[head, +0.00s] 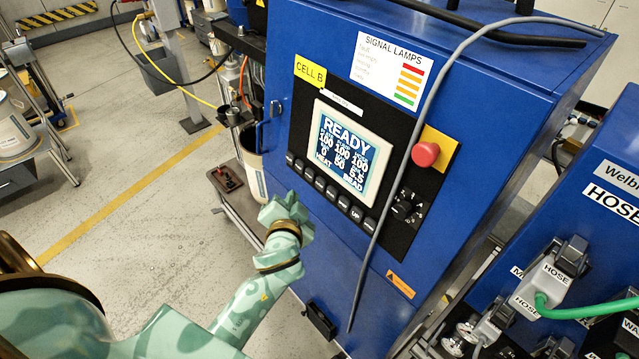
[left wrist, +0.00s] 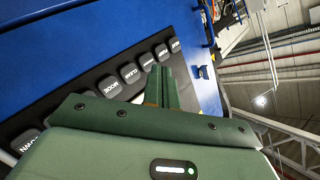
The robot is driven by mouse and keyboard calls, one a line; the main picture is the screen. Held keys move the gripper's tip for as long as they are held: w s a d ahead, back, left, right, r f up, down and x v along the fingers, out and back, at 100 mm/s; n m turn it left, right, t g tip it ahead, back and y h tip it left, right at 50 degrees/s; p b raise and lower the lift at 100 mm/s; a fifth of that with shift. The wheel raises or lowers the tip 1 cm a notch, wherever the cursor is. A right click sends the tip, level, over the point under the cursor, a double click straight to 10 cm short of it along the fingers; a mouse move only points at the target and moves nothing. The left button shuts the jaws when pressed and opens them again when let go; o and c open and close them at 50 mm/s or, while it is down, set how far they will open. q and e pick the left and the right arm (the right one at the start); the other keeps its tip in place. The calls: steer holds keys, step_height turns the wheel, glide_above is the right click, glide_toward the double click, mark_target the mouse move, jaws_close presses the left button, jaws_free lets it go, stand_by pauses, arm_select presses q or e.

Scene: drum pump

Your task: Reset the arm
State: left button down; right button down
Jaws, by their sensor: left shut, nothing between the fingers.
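My left gripper (head: 288,203) is shut and empty in front of the blue cabinet (head: 330,265), at the lower left of its control panel. In the left wrist view its closed fingers (left wrist: 161,88) stand close to a row of dark labelled keys (left wrist: 132,74). I cannot tell whether the fingertips touch a key. A red mushroom button (head: 426,154) on a yellow plate sits right of the screen. My right gripper is out of view.
A grey cable (head: 385,170) hangs across the cabinet front. A second blue unit (head: 560,225) with grey HOSE connectors (head: 541,287) and a green hose (head: 590,309) stands at the right. A white bucket (head: 252,165) stands left of the panel.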

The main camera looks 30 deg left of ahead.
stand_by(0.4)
arm_select(q)
steer(key=s+d+f+m+g+h+b, duration=0.1)
steer(key=s+d+f+g+h, duration=0.15)
steer(key=f, duration=0.75)
steer(key=s+d+f+g+h+b, duration=0.15)
steer(key=s+f, duration=0.25)
steer(key=f, duration=0.6)
steer(key=s+d+f+m+g+h+b, duration=0.1)
steer(key=s+d+f, duration=0.2)
steer(key=f, duration=0.6)
steer(key=s+a+f+n+g+b, duration=0.1)
steer(key=s+f+g+b, duration=0.3)
steer(key=s+f, duration=0.9)
steer(key=s+a+f+n+g+h+b, duration=0.1)
steer(key=s+a+f+g+b, duration=0.2)
steer(key=s+f, duration=1)
steer(key=s+b, duration=0.3)
steer(key=s, duration=0.4)
steer(key=shift+f+g, duration=0.35)
steer(key=shift+g, duration=0.05)
